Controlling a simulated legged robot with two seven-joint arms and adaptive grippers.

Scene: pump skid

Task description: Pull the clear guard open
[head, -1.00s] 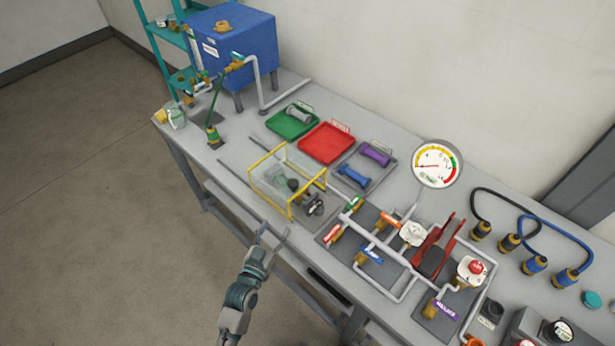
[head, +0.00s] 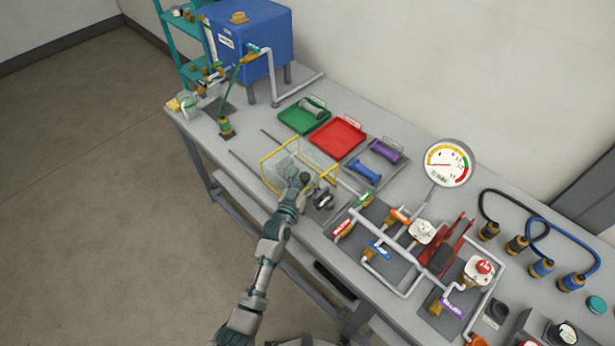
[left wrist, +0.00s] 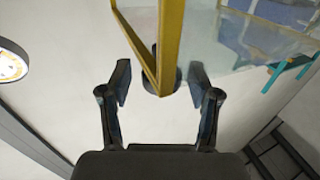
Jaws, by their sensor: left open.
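The clear guard (head: 280,149) is a see-through box with yellow edges on the grey bench. It stands over the pipe and coupling at the bench's front half. My left gripper (head: 293,181) is at the guard's near side and covers part of its frame. In the left wrist view the left gripper (left wrist: 159,78) is open. A yellow corner of the guard (left wrist: 170,35) and a dark round knob (left wrist: 163,80) show between its spread fingers. I cannot tell whether the fingers touch them. My right gripper is not in view.
A dark coupling (head: 323,200) sits right of the guard. Red (head: 337,137) and green (head: 296,121) trays lie behind it. Pipes with coloured valve tags and a gauge (head: 449,163) stand to the right. A blue tank (head: 243,40) is at the back left.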

